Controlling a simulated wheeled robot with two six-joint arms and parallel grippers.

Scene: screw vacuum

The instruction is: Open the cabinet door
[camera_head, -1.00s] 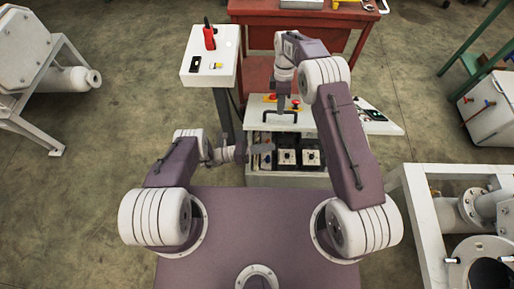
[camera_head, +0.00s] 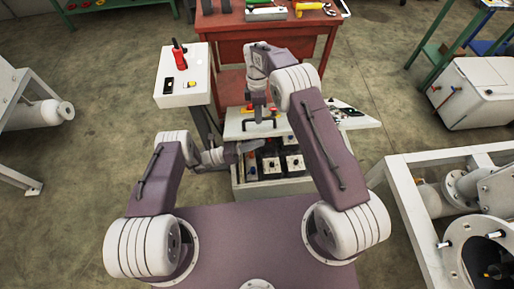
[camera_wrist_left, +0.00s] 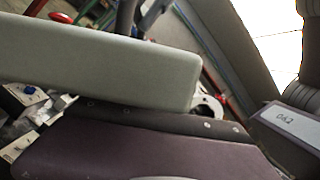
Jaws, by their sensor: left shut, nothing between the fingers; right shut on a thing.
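The white cabinet (camera_head: 240,188) stands in front of me in the head view. Its interior shows through the front opening, with several white blocks (camera_head: 272,166) inside. Its pale door panel (camera_head: 233,127) carries a black handle (camera_head: 272,126) and stands raised above the opening. My right gripper (camera_head: 259,119) is at the handle and shut on it. My left gripper (camera_head: 255,146) is shut and empty, at the left of the opening just below the door. The left wrist view shows blocks inside the cabinet (camera_wrist_left: 22,97) at its left edge; a large pale bar there is too close to identify.
A white pedestal (camera_head: 182,95) with a red-handled control stands left of the cabinet. A red workbench (camera_head: 270,25) stands behind. A white frame with pipes (camera_head: 415,215) is at the right. A white box (camera_head: 485,95) is at the far right.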

